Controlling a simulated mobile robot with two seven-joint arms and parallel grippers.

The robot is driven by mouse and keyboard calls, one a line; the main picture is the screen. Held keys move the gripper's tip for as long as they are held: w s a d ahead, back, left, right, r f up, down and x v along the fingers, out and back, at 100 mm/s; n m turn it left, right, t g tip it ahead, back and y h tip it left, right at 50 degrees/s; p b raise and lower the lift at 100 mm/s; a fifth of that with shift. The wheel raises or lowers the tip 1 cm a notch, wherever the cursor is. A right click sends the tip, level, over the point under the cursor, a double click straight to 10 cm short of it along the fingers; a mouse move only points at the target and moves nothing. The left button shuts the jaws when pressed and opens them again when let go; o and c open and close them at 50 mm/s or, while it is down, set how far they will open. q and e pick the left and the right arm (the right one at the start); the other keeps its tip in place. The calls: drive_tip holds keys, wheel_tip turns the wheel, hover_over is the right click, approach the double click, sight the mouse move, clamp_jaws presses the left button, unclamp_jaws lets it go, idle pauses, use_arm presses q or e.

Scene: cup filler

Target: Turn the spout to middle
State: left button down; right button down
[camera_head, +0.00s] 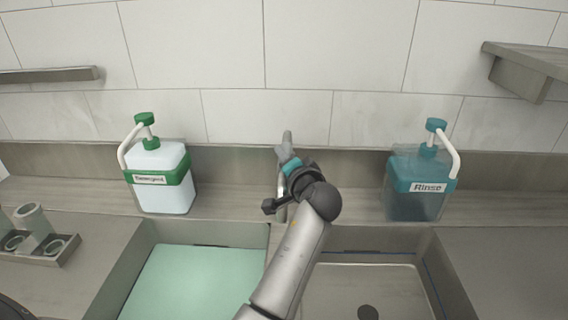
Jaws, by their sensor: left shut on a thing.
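The grey metal tap (282,208) stands behind the divider between two sink basins. My left arm and gripper hide much of it. My left gripper (284,151) reaches up from the bottom middle and is at the top of the tap, shut on the spout. The jaws and the spout are both grey and partly hidden, so the exact contact and the way the spout points are hard to see. My right gripper is not in view.
The left basin (200,275) holds pale green liquid; the right basin (400,285) looks empty, with a dark drain. A detergent bottle (165,198) stands at left and a rinse bottle (412,208) at right. A cup (32,218) sits in a holder far left.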

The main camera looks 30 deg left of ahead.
use_arm(q)
drive_tip(key=shift+f, duration=0.15)
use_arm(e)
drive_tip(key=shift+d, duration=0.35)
use_arm(q)
drive_tip(key=c, duration=0.5)
unclamp_jaws()
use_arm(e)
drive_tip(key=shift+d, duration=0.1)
